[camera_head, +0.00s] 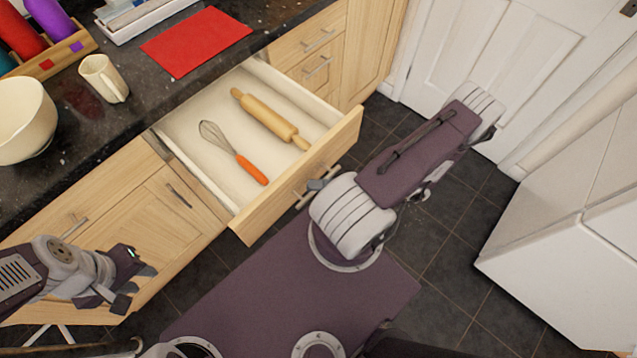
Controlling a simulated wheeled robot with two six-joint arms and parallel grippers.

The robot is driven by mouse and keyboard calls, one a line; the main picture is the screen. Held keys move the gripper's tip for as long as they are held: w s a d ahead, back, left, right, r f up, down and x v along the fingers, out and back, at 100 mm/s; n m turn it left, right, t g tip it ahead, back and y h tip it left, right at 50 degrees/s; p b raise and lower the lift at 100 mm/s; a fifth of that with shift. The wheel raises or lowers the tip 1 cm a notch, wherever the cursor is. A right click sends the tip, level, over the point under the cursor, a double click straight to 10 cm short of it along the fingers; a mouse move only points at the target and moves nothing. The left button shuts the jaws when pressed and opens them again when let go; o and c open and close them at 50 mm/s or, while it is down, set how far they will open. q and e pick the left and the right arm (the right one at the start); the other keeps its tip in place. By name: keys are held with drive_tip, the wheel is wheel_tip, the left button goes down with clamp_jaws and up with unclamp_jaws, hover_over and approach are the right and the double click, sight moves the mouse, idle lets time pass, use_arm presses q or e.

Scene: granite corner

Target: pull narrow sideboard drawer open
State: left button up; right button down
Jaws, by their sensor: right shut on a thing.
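The wooden drawer (300,178) of the sideboard (130,222) stands pulled out, showing its pale inside. A whisk with an orange handle (249,168) and a wooden rolling pin (268,117) lie in it. My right gripper (313,187) is at the drawer's front, shut on the bar handle (302,201); my own arm partly covers its jaws. My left gripper (127,278) hangs at the lower left, in front of the cabinet doors and away from the drawer. I cannot make out the gap between its fingers.
The dark countertop (125,130) holds a cream bowl (24,120), a mug (104,78), a red mat (195,41) and a wooden rack (52,55) with bottles. A white cabinet (570,250) stands at right. Dark tiled floor (450,245) lies between.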

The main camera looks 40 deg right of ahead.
drive_tip(key=c, duration=1.5)
unclamp_jaws()
drive_tip(key=v, duration=0.9)
drive_tip(key=shift+b, duration=0.35)
drive_tip(key=shift+d, duration=0.1)
